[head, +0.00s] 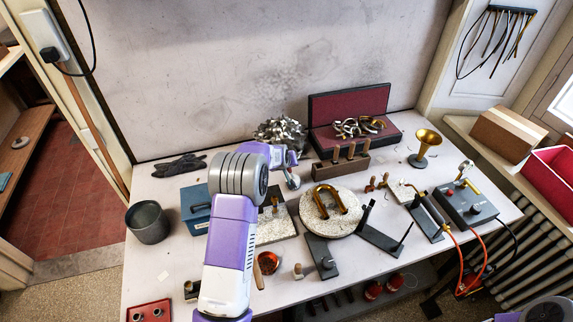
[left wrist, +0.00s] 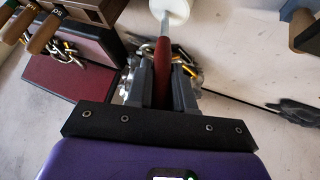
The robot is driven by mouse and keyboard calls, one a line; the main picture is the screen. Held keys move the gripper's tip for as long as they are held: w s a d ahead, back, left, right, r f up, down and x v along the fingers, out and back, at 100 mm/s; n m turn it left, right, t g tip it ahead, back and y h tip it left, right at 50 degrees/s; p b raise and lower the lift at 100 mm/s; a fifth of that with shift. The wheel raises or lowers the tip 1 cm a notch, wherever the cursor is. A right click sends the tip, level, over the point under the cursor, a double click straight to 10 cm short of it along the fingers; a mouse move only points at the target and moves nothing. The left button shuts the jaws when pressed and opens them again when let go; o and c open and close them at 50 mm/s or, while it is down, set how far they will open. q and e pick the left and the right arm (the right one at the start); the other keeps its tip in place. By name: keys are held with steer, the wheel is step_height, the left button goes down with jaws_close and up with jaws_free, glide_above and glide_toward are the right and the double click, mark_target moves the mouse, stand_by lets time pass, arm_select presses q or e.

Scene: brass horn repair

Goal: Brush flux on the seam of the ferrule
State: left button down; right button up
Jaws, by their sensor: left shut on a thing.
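My left gripper (head: 291,172) reaches over the back middle of the bench, near the pale square tile (head: 283,228). In the left wrist view the gripper (left wrist: 162,78) is shut on a dark red handle (left wrist: 162,60). A thin pale shank runs from the handle to a white round piece (left wrist: 172,10) at the top edge; I cannot tell whether that piece belongs to the held tool. A small brass-coloured upright piece (head: 275,201), possibly the ferrule, stands on the tile, partly hidden by my arm. No seam is distinguishable. My right gripper is not in view.
A brass U-bend (head: 331,203) lies on a round pale plate (head: 347,226). A wooden tool block (head: 327,171), a pile of metal bits (head: 281,130) and an open red-lined case (head: 350,104) stand behind. A grey cup (head: 147,223) and blue box (head: 195,212) are left; a torch unit (head: 467,207) is right.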

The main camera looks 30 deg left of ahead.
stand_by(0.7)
arm_select(q)
steer(key=shift+r+p, duration=2.1)
steer(key=shift+r, duration=1.4)
